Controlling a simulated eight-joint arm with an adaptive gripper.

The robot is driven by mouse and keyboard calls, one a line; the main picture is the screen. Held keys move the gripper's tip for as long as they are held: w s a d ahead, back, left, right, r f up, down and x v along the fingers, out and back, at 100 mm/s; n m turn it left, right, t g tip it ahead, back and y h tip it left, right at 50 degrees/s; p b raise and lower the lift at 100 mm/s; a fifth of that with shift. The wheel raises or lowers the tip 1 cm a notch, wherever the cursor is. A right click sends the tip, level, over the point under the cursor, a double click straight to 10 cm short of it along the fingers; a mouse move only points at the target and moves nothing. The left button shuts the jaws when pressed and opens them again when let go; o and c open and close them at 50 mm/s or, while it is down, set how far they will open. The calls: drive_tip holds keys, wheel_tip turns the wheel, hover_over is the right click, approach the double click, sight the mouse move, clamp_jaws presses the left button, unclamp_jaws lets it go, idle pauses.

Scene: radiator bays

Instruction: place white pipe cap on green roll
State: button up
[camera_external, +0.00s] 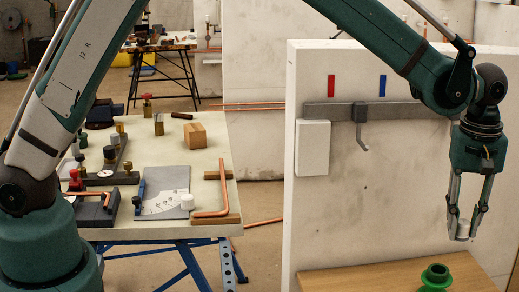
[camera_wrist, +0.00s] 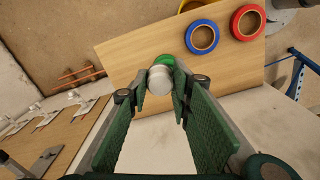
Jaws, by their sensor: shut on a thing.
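My gripper (camera_external: 462,232) hangs pointing down at the right of the external view. It is shut on a small white pipe cap (camera_external: 462,229), held between the fingertips. The cap (camera_wrist: 160,81) also shows between the fingertips in the wrist view. The green roll (camera_external: 436,276) stands on the wooden surface, lower and a little left of the gripper in the external view. In the wrist view the green roll (camera_wrist: 174,63) is just beyond the cap and partly hidden by it. The cap is above the roll and apart from it in the external view.
In the wrist view a blue roll (camera_wrist: 202,37) and a red roll (camera_wrist: 247,22) lie on the wooden surface (camera_wrist: 135,55), with a yellow roll (camera_wrist: 197,4) at the top edge. A white panel (camera_external: 330,190) with a grey rail and hook stands behind my gripper.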

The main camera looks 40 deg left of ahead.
drive_tip(key=w+a+f, duration=0.2)
drive_tip(key=w+a, duration=0.2)
drive_tip(key=shift+a+n, duration=0.15)
drive_tip(key=shift+n, duration=0.15)
drive_tip(key=shift+w, duration=0.1)
drive_tip(key=shift+f, duration=0.1)
hover_over(438, 269)
drive_tip(key=shift+f, duration=3)
drive_tip(key=shift+f, duration=1.85)
drive_tip(key=shift+f, duration=0.2)
drive_tip(key=o, duration=0.8)
drive_tip(key=shift+c, duration=0.2)
drive_tip(key=shift+r, duration=0.15)
